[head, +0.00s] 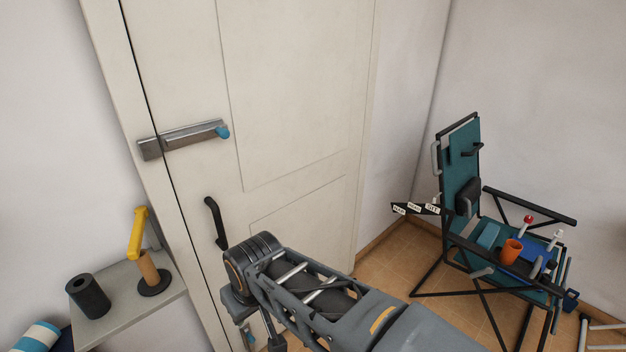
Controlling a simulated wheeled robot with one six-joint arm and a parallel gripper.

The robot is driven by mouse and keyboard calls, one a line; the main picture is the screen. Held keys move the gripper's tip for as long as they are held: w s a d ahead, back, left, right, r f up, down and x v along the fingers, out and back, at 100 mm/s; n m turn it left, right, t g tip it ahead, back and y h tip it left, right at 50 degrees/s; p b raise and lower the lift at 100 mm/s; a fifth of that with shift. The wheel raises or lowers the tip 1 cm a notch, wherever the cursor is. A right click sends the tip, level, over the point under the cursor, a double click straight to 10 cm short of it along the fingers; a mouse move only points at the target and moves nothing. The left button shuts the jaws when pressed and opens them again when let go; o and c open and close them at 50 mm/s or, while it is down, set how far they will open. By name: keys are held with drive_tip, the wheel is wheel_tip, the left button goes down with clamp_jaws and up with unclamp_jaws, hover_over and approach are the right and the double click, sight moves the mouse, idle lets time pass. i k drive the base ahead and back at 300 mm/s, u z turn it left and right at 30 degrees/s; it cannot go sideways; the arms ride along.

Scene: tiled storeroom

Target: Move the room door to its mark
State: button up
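The room door (290,90) is a cream panelled door that fills the middle of the head view. It looks shut in its frame at the left edge. A metal slide bolt (190,136) with a blue knob (222,132) lies across the gap between door and frame. A black pull handle (215,222) sits lower on the door. My arm reaches up from the bottom in front of the door's lower part. My gripper (256,335) is partly visible at the bottom edge below the wrist, and its fingers are not clear. No mark for the door can be made out.
A grey shelf (128,318) at lower left holds a black cylinder (88,296) and a yellow-armed stand (138,235). A teal folding chair (463,165) with small items on it stands at right. Tiled floor (395,262) shows between door and chair.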

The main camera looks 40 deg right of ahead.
sight(288, 80)
drive_tip(key=z, duration=0.55)
drive_tip(key=k, duration=0.55)
drive_tip(key=u, duration=1.1)
drive_tip(key=i, duration=0.75)
drive_tip(key=z, duration=0.25)
